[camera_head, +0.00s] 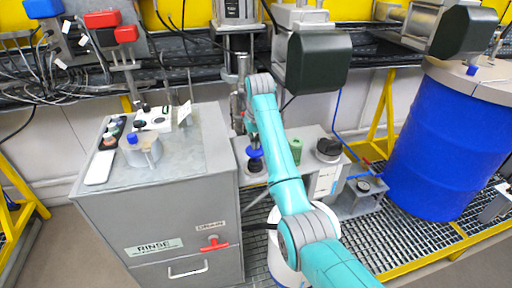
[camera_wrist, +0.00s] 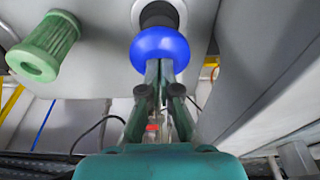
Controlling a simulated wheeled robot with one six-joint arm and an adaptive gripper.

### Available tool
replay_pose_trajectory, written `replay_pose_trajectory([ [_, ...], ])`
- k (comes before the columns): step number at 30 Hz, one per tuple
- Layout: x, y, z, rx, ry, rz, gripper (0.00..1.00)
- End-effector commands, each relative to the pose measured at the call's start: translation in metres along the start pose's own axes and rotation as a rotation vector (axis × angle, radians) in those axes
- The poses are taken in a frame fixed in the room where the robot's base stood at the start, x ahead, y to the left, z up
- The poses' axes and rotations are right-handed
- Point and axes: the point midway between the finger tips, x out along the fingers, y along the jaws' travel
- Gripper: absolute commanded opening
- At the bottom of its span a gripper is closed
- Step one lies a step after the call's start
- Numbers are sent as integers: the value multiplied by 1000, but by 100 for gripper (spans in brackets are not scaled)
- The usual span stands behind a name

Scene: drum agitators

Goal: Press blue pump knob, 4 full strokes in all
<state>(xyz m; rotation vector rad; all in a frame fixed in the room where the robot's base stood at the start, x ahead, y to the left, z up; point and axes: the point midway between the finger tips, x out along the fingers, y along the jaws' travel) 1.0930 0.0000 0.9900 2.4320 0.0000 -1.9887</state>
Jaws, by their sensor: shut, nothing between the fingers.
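The blue pump knob (camera_wrist: 160,48) is a round blue disc on a black collar (camera_wrist: 158,14) in the wrist view. In the head view the blue knob (camera_head: 255,153) sits above a black base on a low grey housing, just left of my arm. My gripper (camera_wrist: 161,68) is shut and empty, with its fingertips together at the knob's edge. The tips overlap the lower part of the knob in the wrist view; whether they touch it I cannot tell. My arm hides part of the area around the knob in the head view.
A green ribbed cap (camera_wrist: 46,45) stands beside the knob; it also shows in the head view (camera_head: 296,150). A grey RINSE cabinet (camera_head: 185,215) stands left, with a smaller blue knob (camera_head: 132,138) on top. A large blue drum (camera_head: 440,145) stands right. A black cap (camera_head: 328,149) lies right of my arm.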

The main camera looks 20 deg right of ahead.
Motion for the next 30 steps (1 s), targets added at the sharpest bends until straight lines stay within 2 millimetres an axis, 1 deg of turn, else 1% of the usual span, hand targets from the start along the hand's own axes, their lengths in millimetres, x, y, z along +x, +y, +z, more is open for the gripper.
replay_pose_trajectory([
  [23, 31, 0, 7, 0, -4, 0, 0],
  [30, 31, 0, 7, 0, -4, 0, 0],
])
